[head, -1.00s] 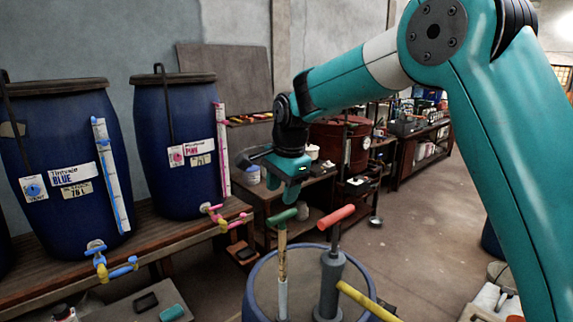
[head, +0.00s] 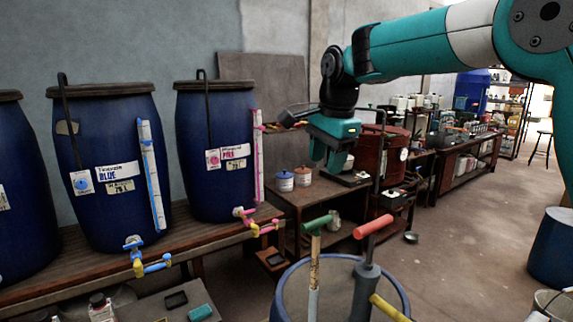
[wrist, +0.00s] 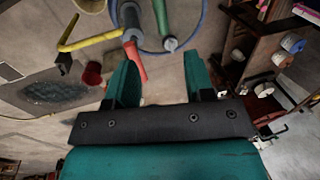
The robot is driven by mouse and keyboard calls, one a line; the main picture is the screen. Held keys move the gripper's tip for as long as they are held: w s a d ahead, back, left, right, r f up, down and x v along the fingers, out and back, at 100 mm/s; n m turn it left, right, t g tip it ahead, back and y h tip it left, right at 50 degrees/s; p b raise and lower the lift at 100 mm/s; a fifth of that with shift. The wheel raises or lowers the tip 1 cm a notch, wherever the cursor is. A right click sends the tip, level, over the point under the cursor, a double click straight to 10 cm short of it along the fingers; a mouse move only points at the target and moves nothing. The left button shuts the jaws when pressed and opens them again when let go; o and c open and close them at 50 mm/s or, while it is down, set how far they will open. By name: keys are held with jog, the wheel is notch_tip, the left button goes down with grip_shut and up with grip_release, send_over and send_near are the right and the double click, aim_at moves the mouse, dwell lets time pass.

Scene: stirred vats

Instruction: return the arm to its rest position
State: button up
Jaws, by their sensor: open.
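My gripper (head: 326,150) is a teal two-finger hand on the end of my teal arm. In the head view it hangs in the air above and behind the blue-rimmed vat, apart from the tool handles. In the wrist view both fingers (wrist: 160,82) are spread with nothing between them. The vat (head: 405,297) holds a green-topped stick (head: 316,224), a grey tool with a red handle (head: 373,227) and a yellow handle (head: 388,308). The vat's rim also shows in the wrist view (wrist: 203,22).
Blue drums labelled blue (head: 105,215) and pink (head: 215,190) stand on a wooden bench (head: 215,240) at left. A red drum (head: 372,165) and small jars (head: 285,181) are behind my gripper. A long workbench (head: 465,160) is farther back. The floor (head: 470,230) at right is open.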

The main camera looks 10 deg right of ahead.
jog(key=s+a+f+n+y, duration=0.1)
jog(key=s+f+n, duration=0.3)
jog(key=s+n, duration=0.3)
jog(key=s+a+f+n+g+y+b, duration=0.1)
jog(key=s+n, duration=0.5)
jog(key=s, duration=0.8)
jog(key=s+a+f+n+g+y+b, duration=0.1)
jog(key=s+a+f+n, duration=0.2)
jog(key=s+f+n, duration=0.3)
jog(key=s+n, duration=0.1)
jog(key=s, duration=0.4)
jog(key=shift+s+f+n, duration=0.25)
jog(key=shift+f+n, duration=0.05)
jog(key=shift+f, duration=0.05)
